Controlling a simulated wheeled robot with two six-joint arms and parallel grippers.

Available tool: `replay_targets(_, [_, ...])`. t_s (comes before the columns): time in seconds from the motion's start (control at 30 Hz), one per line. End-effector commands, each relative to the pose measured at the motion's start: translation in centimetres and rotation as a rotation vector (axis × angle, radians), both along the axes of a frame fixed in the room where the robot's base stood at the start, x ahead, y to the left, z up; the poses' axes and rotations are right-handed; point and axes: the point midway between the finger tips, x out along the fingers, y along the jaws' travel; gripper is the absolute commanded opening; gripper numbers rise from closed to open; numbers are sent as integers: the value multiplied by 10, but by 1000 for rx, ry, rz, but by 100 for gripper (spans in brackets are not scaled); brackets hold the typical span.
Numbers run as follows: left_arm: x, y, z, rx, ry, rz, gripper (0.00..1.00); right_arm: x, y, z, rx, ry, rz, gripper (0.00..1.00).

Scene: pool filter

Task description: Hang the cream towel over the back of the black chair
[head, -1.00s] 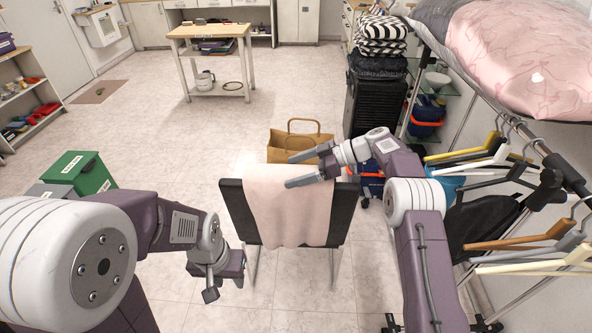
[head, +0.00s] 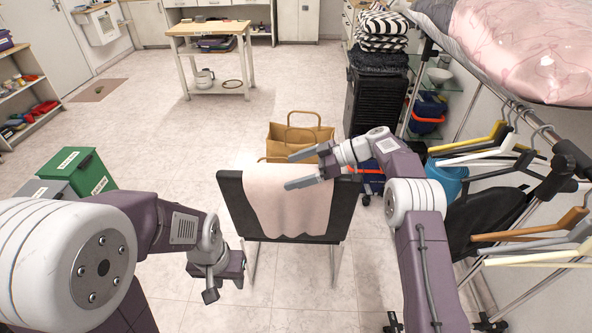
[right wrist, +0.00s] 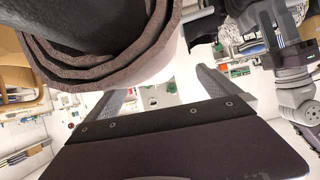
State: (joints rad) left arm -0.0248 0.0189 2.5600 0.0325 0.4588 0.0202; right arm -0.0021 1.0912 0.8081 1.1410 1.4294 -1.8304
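The cream towel (head: 285,205) is draped over the top edge of the back of the black chair (head: 342,212). Its visible part hangs down the side facing me, with black backrest bare at both sides. My right gripper (head: 300,170) is open at the towel's upper right, with its two fingers spread and pointing left. The right wrist view also shows my right gripper (right wrist: 162,92) with its fingers apart and nothing clearly between them. My left gripper (head: 213,284) hangs low to the left of the chair, apart from the towel; its finger opening is unclear.
A brown paper bag (head: 301,136) stands on the floor behind the chair. A rack with several hangers (head: 515,150) is close on the right, beside my right arm. Green and grey bins (head: 92,174) stand at the left. The floor between bins and chair is clear.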

Motion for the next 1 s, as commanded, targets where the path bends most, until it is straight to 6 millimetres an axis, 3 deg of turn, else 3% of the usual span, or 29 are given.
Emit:
replay_targets(0.17, [0,0,0,0,0,0,36,1,-8,3,-1,-1,-3,100])
replay_targets(0.4, [0,0,3,0,0,0,36,1,-55,27,0,-3,-3,100])
replay_targets(0.6, [0,0,6,0,0,0,36,0,-79,38,-1,0,-1,100])
replay_targets(0.87, [0,0,6,0,0,0,36,0,-82,39,0,0,0,100])
replay_targets(0.97, [0,0,14,0,0,0,36,-1,-77,53,-2,-11,9,100])
replay_targets(1.0, [0,0,17,0,0,0,36,-1,-75,65,-4,-29,13,100])
